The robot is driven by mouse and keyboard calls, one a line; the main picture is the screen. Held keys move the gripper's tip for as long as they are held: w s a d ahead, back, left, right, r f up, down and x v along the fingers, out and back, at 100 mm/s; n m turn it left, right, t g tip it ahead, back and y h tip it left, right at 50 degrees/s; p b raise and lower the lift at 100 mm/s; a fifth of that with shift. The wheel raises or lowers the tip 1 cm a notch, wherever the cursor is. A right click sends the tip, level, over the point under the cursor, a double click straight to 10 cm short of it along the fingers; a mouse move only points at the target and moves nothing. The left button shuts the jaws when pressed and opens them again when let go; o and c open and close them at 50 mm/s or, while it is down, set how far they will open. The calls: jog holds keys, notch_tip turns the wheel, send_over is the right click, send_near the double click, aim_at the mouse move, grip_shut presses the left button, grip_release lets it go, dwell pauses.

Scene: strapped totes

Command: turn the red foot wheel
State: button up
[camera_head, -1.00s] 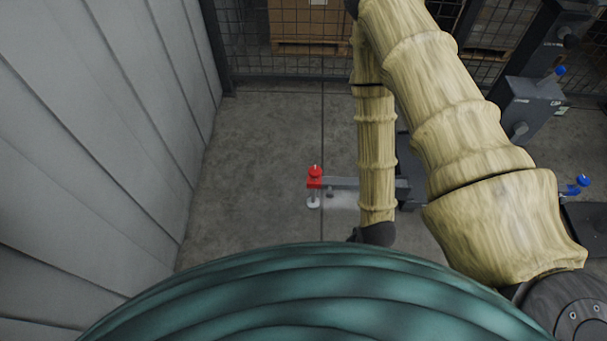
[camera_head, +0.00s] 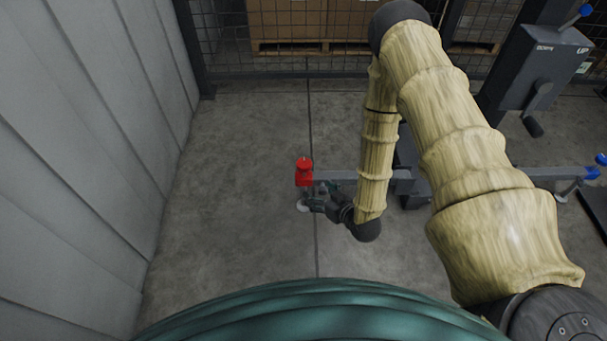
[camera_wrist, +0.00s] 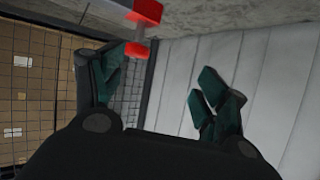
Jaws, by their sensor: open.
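The red foot wheel (camera_head: 304,172) sits at the left end of a grey floor beam, above a pale round foot (camera_head: 303,206) on the concrete. In the wrist view a red part (camera_wrist: 146,12) at the end of the grey beam shows at the top, beyond the left finger. My gripper (camera_head: 318,200) is low, just below and right of the red wheel in the head view. In the wrist view its green fingers (camera_wrist: 160,90) are spread apart with nothing between them. Whether a finger touches the red part I cannot tell.
The grey beam (camera_head: 402,182) runs right from the wheel behind my arm. A grey crank post (camera_head: 535,65) and blue knobs (camera_head: 591,172) stand at the right. A panelled wall (camera_head: 80,150) lies left, a mesh fence (camera_head: 225,45) behind. Floor left of the wheel is clear.

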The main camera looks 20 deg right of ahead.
aim_at(308, 168)
jog(key=w+f+t+b, duration=0.1)
jog(key=w+b, duration=0.3)
jog(key=w, duration=0.1)
jog(key=w+f+t+y+b, duration=0.1)
jog(key=w+t+b, duration=0.1)
jog(key=w+b, duration=0.2)
jog(key=w+f+n+t+b, duration=0.1)
jog(key=w+b, duration=0.3)
jog(key=w, duration=0.4)
jog(key=shift+f+t+y+b, duration=0.3)
jog(key=shift+t+y, duration=0.1)
jog(key=shift+t, duration=0.1)
jog(key=shift+c, duration=0.5)
jog(key=shift+a, duration=0.15)
jog(key=c, duration=0.9)
